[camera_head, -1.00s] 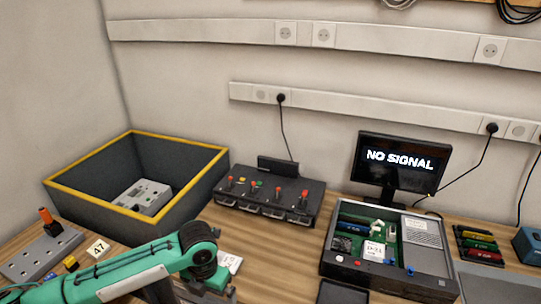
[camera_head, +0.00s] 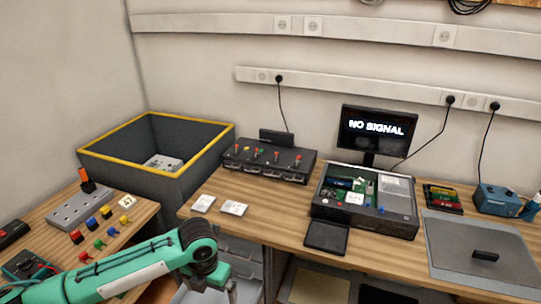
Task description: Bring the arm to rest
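My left arm comes in from the lower left, with green links and a dark joint. Its gripper (camera_head: 232,292) is at the bottom edge, pointing down in front of the table's front edge; the fingertips are cut off or too small to tell open from shut. No held thing shows. My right arm and gripper are not in view.
A grey bin with a yellow rim (camera_head: 107,163) holds a light device. The wooden table (camera_head: 262,222) bears a switch box (camera_head: 268,162), an open-topped case (camera_head: 366,215), a monitor (camera_head: 376,132) and a grey mat (camera_head: 462,250). Colored plugs lie on the left table. Drawers stand below.

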